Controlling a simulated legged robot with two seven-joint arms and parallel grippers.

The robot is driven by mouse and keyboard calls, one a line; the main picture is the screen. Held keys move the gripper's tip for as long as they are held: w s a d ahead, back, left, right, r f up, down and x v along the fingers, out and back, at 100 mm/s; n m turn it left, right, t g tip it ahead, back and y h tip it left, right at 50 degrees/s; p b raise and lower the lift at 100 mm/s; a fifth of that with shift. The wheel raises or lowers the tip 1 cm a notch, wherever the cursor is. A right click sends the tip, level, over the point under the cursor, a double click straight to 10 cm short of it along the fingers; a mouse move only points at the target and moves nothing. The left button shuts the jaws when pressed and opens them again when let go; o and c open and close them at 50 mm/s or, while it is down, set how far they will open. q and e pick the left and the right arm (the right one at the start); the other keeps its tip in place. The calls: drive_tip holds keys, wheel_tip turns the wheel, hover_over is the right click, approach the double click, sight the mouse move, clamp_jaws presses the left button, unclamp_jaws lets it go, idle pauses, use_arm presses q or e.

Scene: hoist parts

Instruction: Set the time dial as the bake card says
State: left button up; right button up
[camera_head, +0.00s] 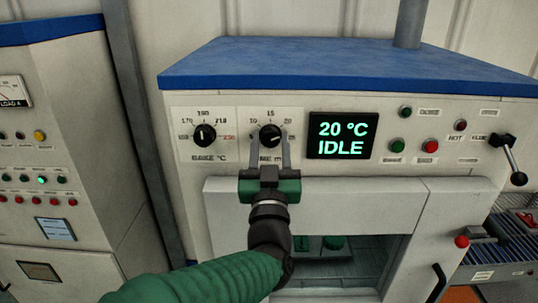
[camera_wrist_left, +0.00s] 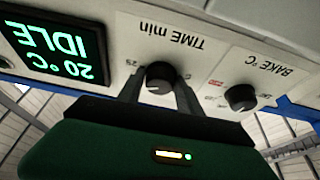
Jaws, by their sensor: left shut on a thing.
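The time dial (camera_head: 270,134) is a black knob on the oven's front panel, with a printed scale around it. My left gripper (camera_head: 271,146) is shut on this knob, one finger on each side. In the left wrist view the time dial (camera_wrist_left: 160,77) shows upside down between the fingers (camera_wrist_left: 160,92), under the label TIME min. The knob's pointer is hard to read behind the fingers. The bake dial (camera_head: 204,135) is to its left, with its pointer near vertical. I see no readable bake card. My right gripper is not in view.
The display (camera_head: 341,135) right of the dial reads 20 °C IDLE. Green and red buttons and a black lever (camera_head: 512,158) are farther right. Below is the open oven chamber (camera_head: 340,270). A control cabinet (camera_head: 60,150) stands at the left.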

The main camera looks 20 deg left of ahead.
use_arm(q)
drive_tip(key=n, duration=0.1)
drive_tip(key=n+y+b, duration=0.1)
drive_tip(key=n+b, duration=0.1)
drive_tip(key=shift+d+f+n+g+y, duration=0.2)
drive_tip(key=shift+f+n+g+y, duration=0.1)
drive_tip(key=shift+y, duration=0.1)
drive_tip(key=shift+r+n+y+b, duration=0.15)
drive_tip(key=shift+n+y+b, duration=0.25)
drive_tip(key=shift+n, duration=0.1)
drive_tip(key=shift+a+r+g, duration=0.1)
drive_tip(key=shift+r+g, duration=0.1)
drive_tip(key=shift+g, duration=0.1)
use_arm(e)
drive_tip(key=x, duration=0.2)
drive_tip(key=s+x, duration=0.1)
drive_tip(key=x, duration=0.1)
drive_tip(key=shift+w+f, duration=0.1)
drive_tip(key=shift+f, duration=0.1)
use_arm(q)
drive_tip(key=o, duration=1.3)
drive_tip(key=shift+s, duration=0.1)
drive_tip(key=shift+c, duration=0.2)
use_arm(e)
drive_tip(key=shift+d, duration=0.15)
